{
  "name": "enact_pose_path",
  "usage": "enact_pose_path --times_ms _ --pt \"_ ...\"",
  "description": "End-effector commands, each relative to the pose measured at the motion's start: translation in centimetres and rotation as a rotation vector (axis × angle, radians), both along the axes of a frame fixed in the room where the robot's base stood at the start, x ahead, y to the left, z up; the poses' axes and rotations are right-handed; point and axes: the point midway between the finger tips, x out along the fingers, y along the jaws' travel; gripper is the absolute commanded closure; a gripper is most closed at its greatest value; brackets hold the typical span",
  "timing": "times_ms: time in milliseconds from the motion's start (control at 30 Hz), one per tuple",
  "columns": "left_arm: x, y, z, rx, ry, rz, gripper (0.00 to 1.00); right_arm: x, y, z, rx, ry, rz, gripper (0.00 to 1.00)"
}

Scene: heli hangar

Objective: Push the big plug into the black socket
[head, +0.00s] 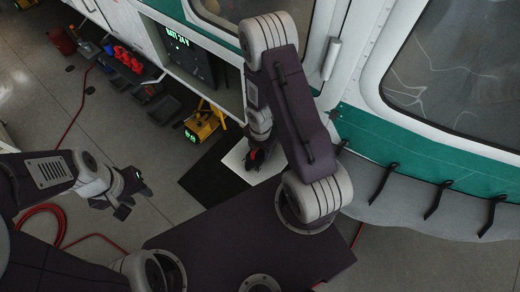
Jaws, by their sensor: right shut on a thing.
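My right gripper (259,158) hangs low in front of the open bay, over a white square. It is shut on a dark thing with a little red on it, which looks like the big plug (256,154); the fingers hide most of it. I cannot clearly pick out the black socket. A dark panel (190,60) marked "BATT 24 V" is inside the open bay, left of my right arm. My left gripper (130,194) is at the left, over the floor, with its fingers apart and empty.
A yellow unit (204,122) with a green display stands on the floor left of my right gripper. Dark bins (158,104) with red items lie further left. A red hose (42,215) curls on the floor. The green and white helicopter side (400,140) fills the right.

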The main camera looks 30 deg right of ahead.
Motion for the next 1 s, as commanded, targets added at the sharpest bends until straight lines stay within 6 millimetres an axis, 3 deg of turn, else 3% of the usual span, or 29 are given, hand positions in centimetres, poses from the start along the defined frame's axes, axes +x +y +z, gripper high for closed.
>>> enact_pose_path --times_ms 433,467,533,767,800,867,1000 --pt "0.0 0.0 0.2 0.0 0.0 0.0 0.64 0.09 -0.24 0.01 0.0 0.0 -0.001 1.0" --pt "0.0 0.0 0.18 0.0 0.0 0.0 0.64 0.11 -0.28 -0.04 0.0 0.0 0.0 0.43" --pt "0.0 0.0 0.08 0.0 0.0 0.0 0.64 0.11 -0.26 -0.11 0.0 0.0 0.0 0.24" --pt "0.0 0.0 0.08 0.0 0.0 0.0 0.64 0.11 -0.27 -0.11 0.0 0.0 0.0 0.2" --pt "0.0 0.0 0.06 0.0 0.0 0.0 0.64 0.09 -0.27 -0.14 0.0 0.0 0.0 0.18" --pt "0.0 0.0 0.06 0.0 0.0 0.0 0.64 0.1 -0.26 -0.14 0.0 0.0 -0.001 0.01" --pt "0.0 0.0 0.07 0.0 0.0 0.0 0.64 0.1 -0.27 -0.14 0.0 0.0 -0.001 0.0"
